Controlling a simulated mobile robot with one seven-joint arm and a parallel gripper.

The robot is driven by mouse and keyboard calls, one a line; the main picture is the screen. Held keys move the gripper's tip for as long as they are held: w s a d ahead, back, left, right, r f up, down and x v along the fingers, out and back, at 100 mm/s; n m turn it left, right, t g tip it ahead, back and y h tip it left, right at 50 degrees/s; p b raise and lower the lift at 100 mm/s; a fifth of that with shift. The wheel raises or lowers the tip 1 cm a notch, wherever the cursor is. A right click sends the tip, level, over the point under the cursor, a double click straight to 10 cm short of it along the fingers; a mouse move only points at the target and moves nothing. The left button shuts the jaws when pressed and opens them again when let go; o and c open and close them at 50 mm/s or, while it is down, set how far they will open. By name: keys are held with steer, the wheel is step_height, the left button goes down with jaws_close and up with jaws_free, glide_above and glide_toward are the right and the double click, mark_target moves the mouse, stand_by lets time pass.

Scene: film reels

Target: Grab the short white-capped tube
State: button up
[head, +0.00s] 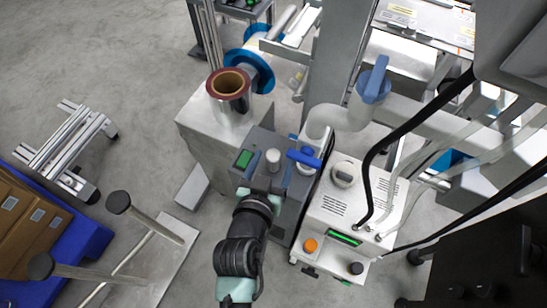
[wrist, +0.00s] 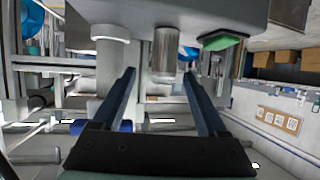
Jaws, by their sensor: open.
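The short white-capped tube (head: 273,158) stands upright on the grey machine top, between a green display and a blue-handled fitting. In the wrist view, which looks upside down, it is a short metallic cylinder (wrist: 163,52) hanging from the top, between the two fingers in the picture. My gripper (head: 264,187) is just in front of the tube in the head view. In the wrist view my gripper (wrist: 160,70) is open, one finger on either side of the tube. Nothing is seen touching the fingers. The exact gap to the tube is unclear.
The green display (head: 243,159) is just left of the tube. The blue-handled fitting (head: 304,158) stands close on the right. A brown-cored reel (head: 230,87) stands behind left. A white box with knobs (head: 345,205) is to the right.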

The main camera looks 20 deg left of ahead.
steer(key=shift+a+b+x, duration=0.1)
steer(key=shift+b+x, duration=0.2)
steer(key=shift+x, duration=1.25)
steer(key=shift+a+b+x, duration=0.15)
steer(key=shift+b+x, duration=0.15)
steer(key=shift+x, duration=1.25)
steer(key=shift+s+f, duration=0.15)
jaws_close()
